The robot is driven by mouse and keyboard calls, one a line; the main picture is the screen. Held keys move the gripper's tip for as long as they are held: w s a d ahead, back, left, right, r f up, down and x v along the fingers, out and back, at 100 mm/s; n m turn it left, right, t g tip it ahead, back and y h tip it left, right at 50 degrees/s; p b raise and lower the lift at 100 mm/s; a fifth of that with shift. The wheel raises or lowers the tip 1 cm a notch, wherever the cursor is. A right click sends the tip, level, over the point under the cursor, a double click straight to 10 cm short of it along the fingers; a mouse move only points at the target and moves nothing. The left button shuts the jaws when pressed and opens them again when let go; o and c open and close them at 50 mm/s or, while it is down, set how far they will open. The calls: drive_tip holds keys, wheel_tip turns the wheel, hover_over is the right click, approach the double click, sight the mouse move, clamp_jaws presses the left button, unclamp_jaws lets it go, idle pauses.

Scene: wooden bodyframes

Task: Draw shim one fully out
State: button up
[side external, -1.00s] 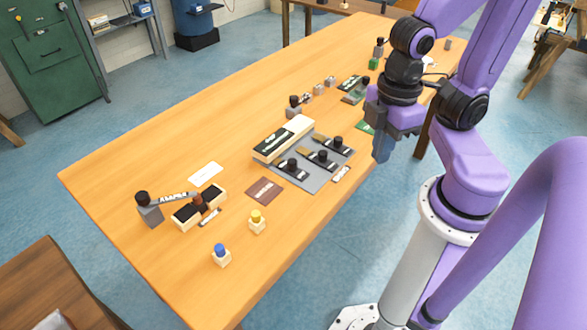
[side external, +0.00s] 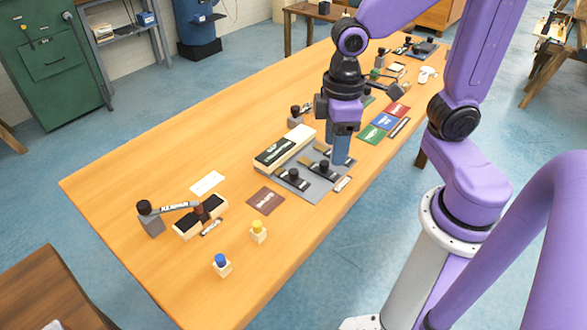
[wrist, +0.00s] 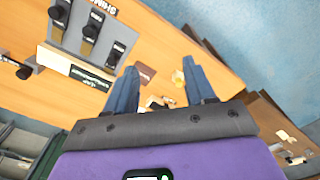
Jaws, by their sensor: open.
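Several dark shims with round black knobs lie on a grey plate (side external: 312,193) beside a cream block (side external: 285,150) with a black top. The near shim (side external: 293,179) and middle shim (side external: 322,167) show in the side view; the far one is largely hidden by my gripper. In the wrist view three shims (wrist: 91,31) show in a row at the upper left, near the cream block (wrist: 55,60). I cannot read which is shim one. My gripper (side external: 341,152) is open and empty, fingers down over the plate's far end. Its fingers also show apart in the wrist view (wrist: 159,66).
A brown card (side external: 265,200), yellow-topped block (side external: 258,232) and blue-topped block (side external: 221,265) lie nearer. A stamp-like tool (side external: 151,217) and tray (side external: 201,216) stand at left. Coloured cards (side external: 383,121) lie beyond. The table's near-left area is mostly clear.

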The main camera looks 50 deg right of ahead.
drive_tip(key=w+d+f+m, duration=0.15)
drive_tip(key=w+m, duration=0.25)
drive_tip(key=w, duration=0.5)
drive_tip(key=m, duration=0.2)
approach(293, 171)
wheel_tip(293, 171, down, 9)
drive_tip(key=shift+w+f, duration=0.1)
